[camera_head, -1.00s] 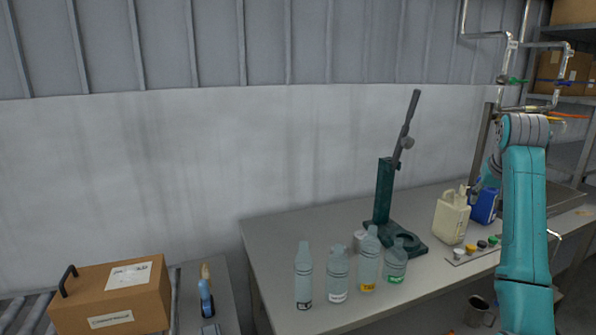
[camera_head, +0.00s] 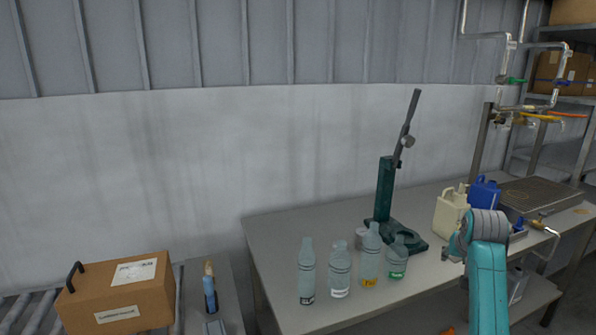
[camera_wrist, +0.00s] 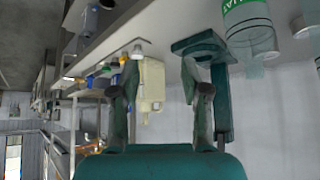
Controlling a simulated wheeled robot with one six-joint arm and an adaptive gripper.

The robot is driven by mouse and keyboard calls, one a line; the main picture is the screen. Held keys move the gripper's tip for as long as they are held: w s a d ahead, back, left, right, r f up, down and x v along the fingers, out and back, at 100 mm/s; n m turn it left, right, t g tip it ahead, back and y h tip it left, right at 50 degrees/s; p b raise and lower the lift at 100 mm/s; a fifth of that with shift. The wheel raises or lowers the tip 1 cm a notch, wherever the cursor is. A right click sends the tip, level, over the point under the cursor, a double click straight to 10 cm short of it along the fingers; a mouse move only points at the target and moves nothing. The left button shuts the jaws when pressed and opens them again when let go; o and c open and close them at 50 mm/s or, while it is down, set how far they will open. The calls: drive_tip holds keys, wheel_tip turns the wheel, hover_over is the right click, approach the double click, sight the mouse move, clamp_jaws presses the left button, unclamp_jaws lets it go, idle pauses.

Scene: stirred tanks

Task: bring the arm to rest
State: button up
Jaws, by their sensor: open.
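My gripper (camera_wrist: 163,72) shows in the wrist view with its two dark green fingers apart and nothing held between them. The wrist view is upside down, with the table along its top. Beyond the fingers are a cream jug (camera_wrist: 152,88) and the green press base (camera_wrist: 200,45). In the head view my teal arm (camera_head: 487,285) is folded low at the front right of the table. Its elbow hides most of the forearm there, and the fingers cannot be made out.
The table (camera_head: 310,228) bears several clear bottles (camera_head: 306,272), a dark green press (camera_head: 384,190), the cream jug (camera_head: 450,213) and a blue jug (camera_head: 484,192). Pipes with a green valve (camera_head: 514,80) hang at the right. A cardboard box (camera_head: 118,290) sits at the left.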

drive_tip(key=s+a+f+n+t, duration=0.1)
drive_tip(key=s+a+f, duration=0.35)
drive_tip(key=f, duration=0.45)
drive_tip(key=s+a+f+t, duration=0.1)
drive_tip(key=s+a+f, duration=0.2)
drive_tip(key=s+f, duration=0.4)
drive_tip(key=s+a+f+n+t, duration=0.1)
drive_tip(key=s+a+f, duration=0.3)
drive_tip(key=f, duration=0.6)
drive_tip(key=s+a+f, duration=0.2)
drive_tip(key=s, duration=0.3)
drive_tip(key=s+a+f, duration=0.3)
drive_tip(key=s, duration=0.3)
drive_tip(key=s+a+r+n+t+y, duration=0.1)
drive_tip(key=s+a, duration=0.2)
drive_tip(key=s, duration=0.7)
drive_tip(key=s+a+t+y, duration=0.1)
drive_tip(key=s+a, duration=0.1)
drive_tip(key=s, duration=0.7)
drive_tip(key=s+a+r+n+t, duration=0.1)
drive_tip(key=s+a+r+t, duration=0.1)
drive_tip(key=s+r, duration=1.3)
drive_tip(key=s+a, duration=0.1)
drive_tip(key=s, duration=0.2)
drive_tip(key=shift+s+r+t+y, duration=0.15)
drive_tip(key=shift+s+t+y, duration=0.15)
drive_tip(key=shift+y, duration=0.1)
